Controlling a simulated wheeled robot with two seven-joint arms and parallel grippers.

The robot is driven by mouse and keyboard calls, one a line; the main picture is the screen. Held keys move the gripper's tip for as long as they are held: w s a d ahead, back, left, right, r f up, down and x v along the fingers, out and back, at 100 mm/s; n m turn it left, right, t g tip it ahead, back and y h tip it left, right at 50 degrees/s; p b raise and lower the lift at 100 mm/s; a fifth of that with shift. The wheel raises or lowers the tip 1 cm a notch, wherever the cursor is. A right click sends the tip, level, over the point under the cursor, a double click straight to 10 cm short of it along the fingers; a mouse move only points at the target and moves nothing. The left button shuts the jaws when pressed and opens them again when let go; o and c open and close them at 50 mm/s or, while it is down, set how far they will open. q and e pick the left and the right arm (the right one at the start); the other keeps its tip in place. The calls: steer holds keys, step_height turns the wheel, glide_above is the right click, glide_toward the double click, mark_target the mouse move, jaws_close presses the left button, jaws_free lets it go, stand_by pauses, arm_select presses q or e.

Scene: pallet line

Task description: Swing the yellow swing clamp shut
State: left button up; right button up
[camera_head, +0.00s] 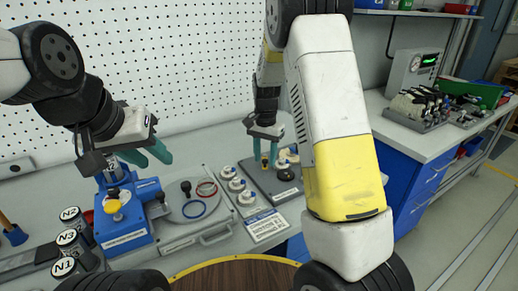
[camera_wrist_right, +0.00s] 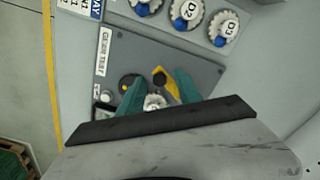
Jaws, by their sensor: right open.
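A small yellow part with a dark centre (camera_wrist_right: 159,77), which looks like the swing clamp, sits on the dark grey gauge plate (camera_wrist_right: 112,50) in the right wrist view. In the head view a yellow piece (camera_head: 264,161) shows below my right gripper. My right gripper (camera_wrist_right: 158,84) is open above the plate, its teal fingers either side of a white round part (camera_wrist_right: 154,101). I cannot tell whether it touches anything. The clamp's swing angle is unclear. My left gripper (camera_head: 152,159) looks open and empty above the blue fixture (camera_head: 128,228).
A grey tray (camera_head: 185,228) holds a red and a blue ring. Black cylinders N1 to N3 (camera_head: 70,240) stand at the left. A white pegboard (camera_head: 165,60) rises behind the bench.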

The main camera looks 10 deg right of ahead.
steer(key=shift+c, duration=0.2)
jaws_close()
stand_by(1.1)
